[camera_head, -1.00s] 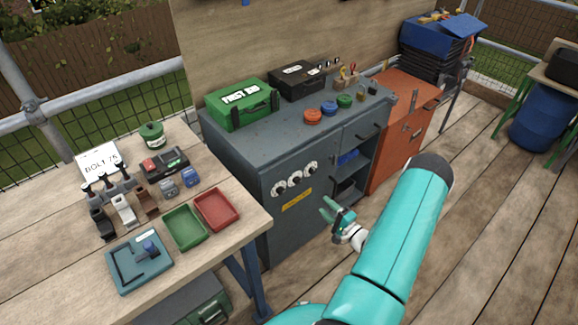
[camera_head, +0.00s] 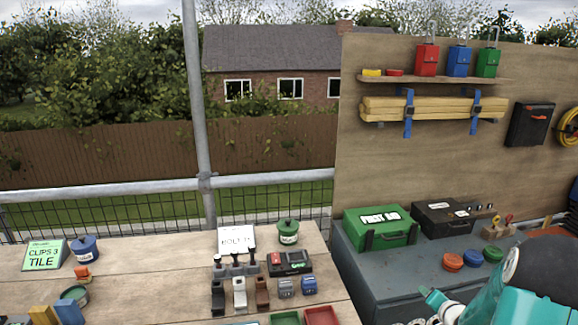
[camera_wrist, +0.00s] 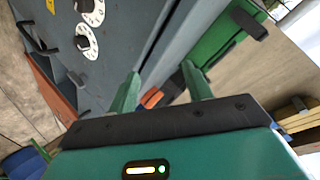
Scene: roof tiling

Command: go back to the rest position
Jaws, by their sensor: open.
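My gripper (camera_wrist: 165,92) shows in the wrist view with its two green fingers apart and nothing between them. In that view it faces the grey cabinet (camera_wrist: 110,45), which looks tilted, with white dials (camera_wrist: 88,45) on its front. In the head view my teal arm fills the lower right corner, and part of the gripper (camera_head: 440,304) shows in front of the grey cabinet (camera_head: 355,262).
The wooden workbench (camera_head: 120,290) at left holds a Clips 3 Tile sign (camera_head: 44,255), pots and small blocks. A green first aid box (camera_head: 380,228) and a black case (camera_head: 443,217) stand on the cabinet. A board (camera_head: 420,160) with a shelf rises behind. A metal railing (camera_head: 110,188) runs along the back.

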